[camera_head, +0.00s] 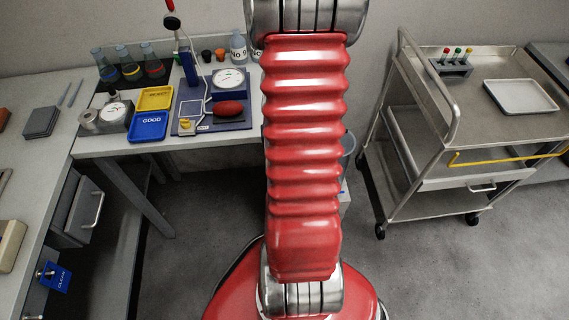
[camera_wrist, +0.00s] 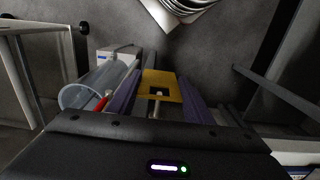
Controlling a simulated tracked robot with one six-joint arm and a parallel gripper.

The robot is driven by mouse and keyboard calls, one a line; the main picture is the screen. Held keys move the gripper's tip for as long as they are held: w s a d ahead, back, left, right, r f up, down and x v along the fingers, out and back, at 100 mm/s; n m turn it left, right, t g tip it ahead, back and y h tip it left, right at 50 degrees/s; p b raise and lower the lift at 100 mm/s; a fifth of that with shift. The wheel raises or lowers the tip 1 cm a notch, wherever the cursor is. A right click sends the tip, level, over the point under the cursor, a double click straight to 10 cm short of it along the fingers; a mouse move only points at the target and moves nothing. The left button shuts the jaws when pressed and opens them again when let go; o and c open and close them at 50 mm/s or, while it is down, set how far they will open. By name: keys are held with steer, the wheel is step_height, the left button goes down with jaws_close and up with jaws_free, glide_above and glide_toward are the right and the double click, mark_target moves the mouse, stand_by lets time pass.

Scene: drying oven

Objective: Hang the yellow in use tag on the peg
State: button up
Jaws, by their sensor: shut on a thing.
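A yellow tag (camera_wrist: 161,78) with a square hole shows in the wrist view between the purple fingers of my gripper (camera_wrist: 160,92), which is shut on it. A short pale rod (camera_wrist: 155,109) shows just below the tag's hole. I cannot tell whether it is the peg or whether it passes through the hole. In the head view my gripper and the yellow tag are hidden behind my red arm. A blue CLEAR tag (camera_head: 57,278) hangs at the front of the left bench.
In the wrist view a clear cylinder (camera_wrist: 88,92) and a red object (camera_wrist: 104,101) are close left of the fingers, with a white box (camera_wrist: 117,54) behind. In the head view a steel cart (camera_head: 430,125) stands right. A bench with yellow and blue trays (camera_head: 150,126) stands left. Grey floor lies between.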

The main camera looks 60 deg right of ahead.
steer(key=shift+w+d+f, duration=0.1)
steer(key=shift+w+d, duration=0.4)
steer(key=shift+d, duration=0.05)
steer(key=shift+w+d+f, duration=0.35)
steer(key=shift+d+f, duration=0.05)
stand_by(0.4)
steer(key=o, duration=1.1)
step_height(320, 180, up, 14)
steer(key=shift+f, duration=0.15)
stand_by(0.6)
